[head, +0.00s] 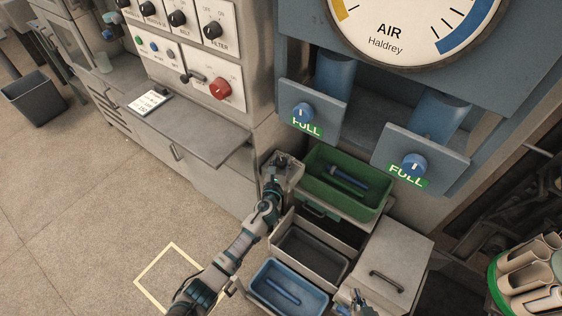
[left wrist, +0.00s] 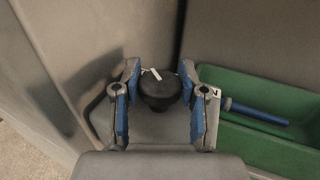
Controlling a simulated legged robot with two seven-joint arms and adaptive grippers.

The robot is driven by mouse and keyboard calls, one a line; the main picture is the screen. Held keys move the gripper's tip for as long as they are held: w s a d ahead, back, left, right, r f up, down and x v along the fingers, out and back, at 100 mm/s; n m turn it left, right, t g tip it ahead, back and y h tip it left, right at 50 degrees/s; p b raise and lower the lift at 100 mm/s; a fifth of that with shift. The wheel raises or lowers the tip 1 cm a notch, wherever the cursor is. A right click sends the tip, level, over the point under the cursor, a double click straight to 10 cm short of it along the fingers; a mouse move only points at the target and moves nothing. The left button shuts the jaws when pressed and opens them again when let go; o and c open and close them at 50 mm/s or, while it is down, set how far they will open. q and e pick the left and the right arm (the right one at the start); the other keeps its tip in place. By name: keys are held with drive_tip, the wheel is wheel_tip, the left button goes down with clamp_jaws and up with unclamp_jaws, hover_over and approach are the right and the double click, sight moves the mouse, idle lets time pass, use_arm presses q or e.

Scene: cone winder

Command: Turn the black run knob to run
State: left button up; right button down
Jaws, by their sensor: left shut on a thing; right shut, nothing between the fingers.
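The black run knob (left wrist: 160,90) is round with a white pointer mark on top, tilted towards the upper left in the left wrist view. My left gripper (left wrist: 159,98) is shut on it, with one blue-padded finger on each side. In the head view my left gripper (head: 279,168) is at the small grey box beside the green tray, and I cannot make the knob out there. A scrap of white label shows by the right finger, mostly hidden. My right gripper (head: 352,298) is at the bottom edge of the head view, shut and empty.
A green tray (head: 384,205) holding a blue rod lies right of my left gripper. A blue tray (head: 258,299) and a grey tray (head: 316,281) sit below it. A lidded grey box (head: 396,250) stands near my right gripper. Blue knobs (head: 303,112) marked FULL are above.

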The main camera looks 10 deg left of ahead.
use_arm(q)
drive_tip(key=shift+f, duration=0.2)
drive_tip(key=o, duration=1.1)
drive_tip(key=shift+s+r, duration=0.1)
drive_tip(key=shift+s, duration=0.05)
drive_tip(key=s, duration=1.1)
drive_tip(key=shift+s, duration=0.35)
